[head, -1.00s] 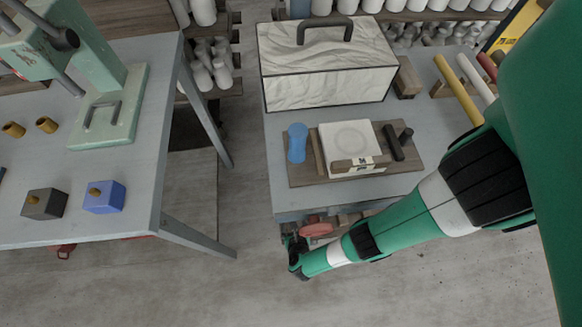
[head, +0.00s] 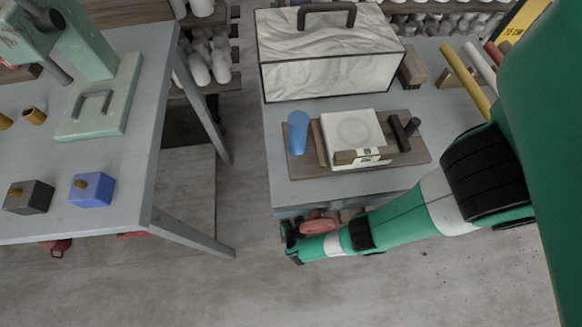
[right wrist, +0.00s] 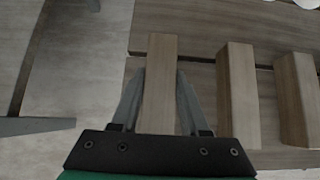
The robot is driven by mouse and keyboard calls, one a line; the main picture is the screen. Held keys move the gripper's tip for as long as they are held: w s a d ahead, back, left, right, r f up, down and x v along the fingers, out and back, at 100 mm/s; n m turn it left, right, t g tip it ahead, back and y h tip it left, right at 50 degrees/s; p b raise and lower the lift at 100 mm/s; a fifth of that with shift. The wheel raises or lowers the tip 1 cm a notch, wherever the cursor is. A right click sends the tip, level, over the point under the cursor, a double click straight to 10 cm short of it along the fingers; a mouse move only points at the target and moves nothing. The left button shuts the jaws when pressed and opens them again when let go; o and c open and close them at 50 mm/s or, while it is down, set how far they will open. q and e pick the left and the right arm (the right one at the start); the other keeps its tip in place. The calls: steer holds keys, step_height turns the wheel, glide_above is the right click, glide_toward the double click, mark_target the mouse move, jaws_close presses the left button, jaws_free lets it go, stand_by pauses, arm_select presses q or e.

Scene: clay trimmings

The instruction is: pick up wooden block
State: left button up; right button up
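In the right wrist view a long wooden block (right wrist: 161,80) lies between the two fingers of my right gripper (right wrist: 161,84). A finger is on each side of the block, close to it. Small gaps show near the finger bases; contact at the tips is unclear. The block rests on wooden boards, beside two similar wooden blocks, a middle one (right wrist: 238,95) and a right one (right wrist: 298,100). In the head view my right arm reaches to the front of the right table, and its fingers are hidden there. My left gripper is out of view.
The right table (head: 350,188) carries a board with a blue cylinder (head: 298,133) and a pale slab (head: 352,128). A marbled box (head: 330,62) stands behind. The left table (head: 135,190) holds a dark block (head: 28,197) and a blue block (head: 92,189). Floor between tables is clear.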

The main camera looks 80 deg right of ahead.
jaws_close()
